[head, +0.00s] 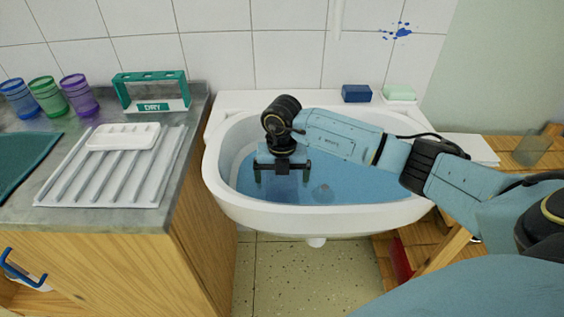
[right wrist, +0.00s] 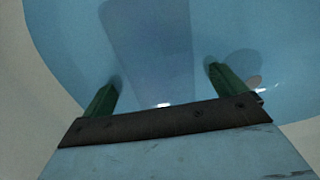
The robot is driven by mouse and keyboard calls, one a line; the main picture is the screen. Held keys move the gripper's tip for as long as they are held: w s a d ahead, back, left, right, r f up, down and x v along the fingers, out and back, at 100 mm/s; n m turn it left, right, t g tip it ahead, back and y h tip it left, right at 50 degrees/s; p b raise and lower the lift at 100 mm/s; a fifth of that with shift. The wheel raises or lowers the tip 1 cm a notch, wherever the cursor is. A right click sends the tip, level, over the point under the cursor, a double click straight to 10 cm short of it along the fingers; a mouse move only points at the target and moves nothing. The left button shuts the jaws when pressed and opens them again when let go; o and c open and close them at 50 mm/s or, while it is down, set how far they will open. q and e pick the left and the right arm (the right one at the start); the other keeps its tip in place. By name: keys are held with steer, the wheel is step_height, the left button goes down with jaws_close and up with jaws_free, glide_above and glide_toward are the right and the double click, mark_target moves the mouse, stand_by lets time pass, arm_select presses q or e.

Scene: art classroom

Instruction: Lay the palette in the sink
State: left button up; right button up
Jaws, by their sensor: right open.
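The white palette (head: 122,136), a small slab with rounded corners, lies on the ribbed white drainboard (head: 75,185) on the counter at the left. The white sink (head: 213,180) stands in the middle and holds blue water (head: 370,180). My right gripper (head: 282,178) is over the left part of the sink, pointing down, to the right of the palette and apart from it. In the right wrist view its green fingers (right wrist: 161,78) are spread, with only blue water and a darker blue band between them. My left gripper is not in view.
Several coloured cups (head: 48,97) and a green DRY rack (head: 152,90) stand at the back of the counter. A blue block (head: 356,93) and a pale green block (head: 399,92) sit on the sink's back ledge. A clear glass (head: 531,148) stands at the right.

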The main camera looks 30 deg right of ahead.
mark_target(282, 187)
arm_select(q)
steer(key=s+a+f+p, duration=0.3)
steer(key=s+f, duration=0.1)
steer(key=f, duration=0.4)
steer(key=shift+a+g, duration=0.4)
arm_select(e)
step_height(282, 187, up, 12)
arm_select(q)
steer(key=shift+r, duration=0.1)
arm_select(e)
steer(key=shift+f, duration=0.1)
